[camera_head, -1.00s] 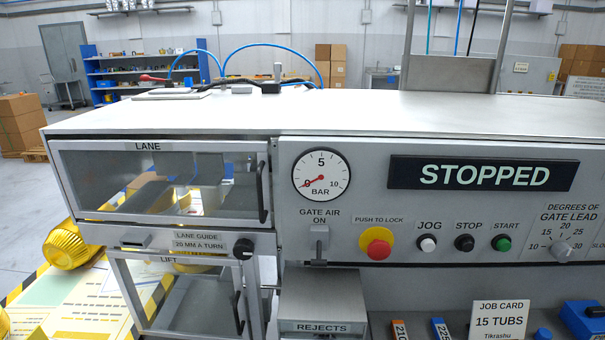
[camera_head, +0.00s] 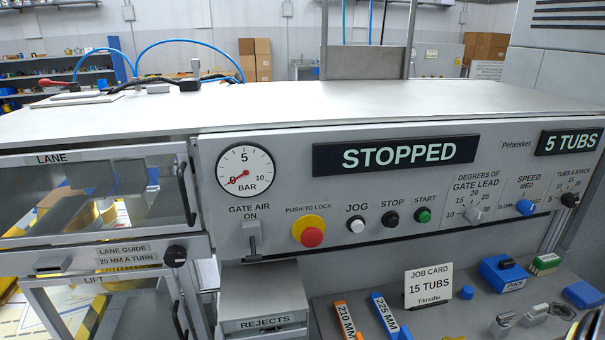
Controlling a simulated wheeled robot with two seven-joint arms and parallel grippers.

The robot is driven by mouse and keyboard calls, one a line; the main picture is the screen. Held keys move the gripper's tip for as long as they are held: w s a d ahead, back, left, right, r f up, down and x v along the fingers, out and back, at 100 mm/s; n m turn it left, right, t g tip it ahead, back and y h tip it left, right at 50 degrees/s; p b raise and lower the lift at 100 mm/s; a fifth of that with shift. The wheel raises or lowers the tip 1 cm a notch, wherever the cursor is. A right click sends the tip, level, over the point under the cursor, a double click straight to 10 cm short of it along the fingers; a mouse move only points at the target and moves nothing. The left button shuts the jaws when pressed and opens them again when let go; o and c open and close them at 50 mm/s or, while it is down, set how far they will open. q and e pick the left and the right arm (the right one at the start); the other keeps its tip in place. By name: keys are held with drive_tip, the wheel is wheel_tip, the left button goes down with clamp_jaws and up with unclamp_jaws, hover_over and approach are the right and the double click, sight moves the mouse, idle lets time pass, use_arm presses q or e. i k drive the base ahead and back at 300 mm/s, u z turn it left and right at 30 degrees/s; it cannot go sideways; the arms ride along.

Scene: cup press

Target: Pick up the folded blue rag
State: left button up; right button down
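A flat blue piece (camera_head: 584,294), which looks like the folded blue rag, lies on the grey shelf (camera_head: 375,291) below the control panel, near the right edge of the picture. It is small here, and its folds cannot be made out. Neither of my grippers is in view.
The control panel (camera_head: 300,163) overhangs the shelf. A job card (camera_head: 428,287), an orange 210 MM piece (camera_head: 349,321), a blue 225 MM piece (camera_head: 384,316) and small metal parts (camera_head: 535,315) also occupy the shelf. The REJECTS box (camera_head: 263,300) stands at its left.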

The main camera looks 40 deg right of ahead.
sight(584, 296)
drive_tip(key=z, duration=3.45)
drive_tip(key=k, duration=0.6)
drive_tip(key=z, duration=0.75)
drive_tip(key=i, duration=1.15)
drive_tip(key=u, duration=0.65)
drive_tip(key=i, duration=1.45)
drive_tip(key=u, duration=1.2)
